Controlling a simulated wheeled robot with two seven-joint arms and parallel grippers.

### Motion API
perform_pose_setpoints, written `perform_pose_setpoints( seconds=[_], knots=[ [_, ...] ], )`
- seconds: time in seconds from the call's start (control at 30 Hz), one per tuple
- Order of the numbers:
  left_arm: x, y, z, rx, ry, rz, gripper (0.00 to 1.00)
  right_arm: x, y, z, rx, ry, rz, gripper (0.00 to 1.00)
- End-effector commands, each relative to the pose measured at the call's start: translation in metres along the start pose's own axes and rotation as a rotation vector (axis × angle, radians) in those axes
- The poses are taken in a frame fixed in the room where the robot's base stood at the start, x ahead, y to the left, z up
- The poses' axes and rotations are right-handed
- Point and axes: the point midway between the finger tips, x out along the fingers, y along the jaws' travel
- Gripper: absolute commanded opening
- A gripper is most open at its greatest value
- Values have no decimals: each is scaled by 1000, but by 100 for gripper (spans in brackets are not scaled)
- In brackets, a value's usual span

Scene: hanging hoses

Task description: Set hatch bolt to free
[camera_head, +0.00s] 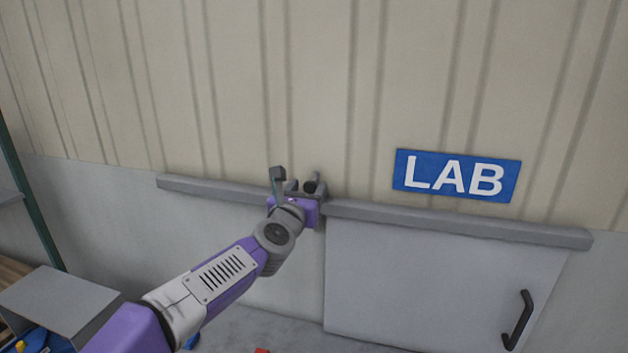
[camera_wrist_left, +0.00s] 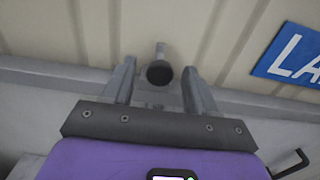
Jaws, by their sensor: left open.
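The hatch (camera_head: 430,275) is a light grey panel under a grey rail, with a black handle (camera_head: 517,320) at its lower right. A bolt with a round dark knob (camera_head: 310,187) sits at the rail, near the hatch's upper left corner. In the left wrist view the knob (camera_wrist_left: 159,74) lies between my finger tips on a short grey stem. My left gripper (camera_head: 296,180) is open around the knob, with a gap visible on both sides in the wrist view. My gripper hides most of the bolt's mount. My right gripper is not in view.
The grey rail (camera_head: 460,224) runs along the ribbed beige wall. A blue LAB sign (camera_head: 457,175) hangs above it to the right. A grey box-like surface (camera_head: 62,302) stands at the lower left, beside a green post (camera_head: 32,200). The wall around the gripper is clear.

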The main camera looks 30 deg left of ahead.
Motion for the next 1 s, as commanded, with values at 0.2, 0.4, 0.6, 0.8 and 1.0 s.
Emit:
perform_pose_setpoints(
  seconds=[0.2,0.4,0.6,0.8,1.0],
  knots=[
    [30,-1,1,1,2,-1,57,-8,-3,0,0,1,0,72],
    [39,0,0,1,0,0,57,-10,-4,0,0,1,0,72],
    [40,0,0,2,0,0,57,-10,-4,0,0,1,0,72],
    [40,0,0,2,0,0,33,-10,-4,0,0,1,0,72],
    [40,0,0,2,0,0,2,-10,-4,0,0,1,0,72]
  ],
)
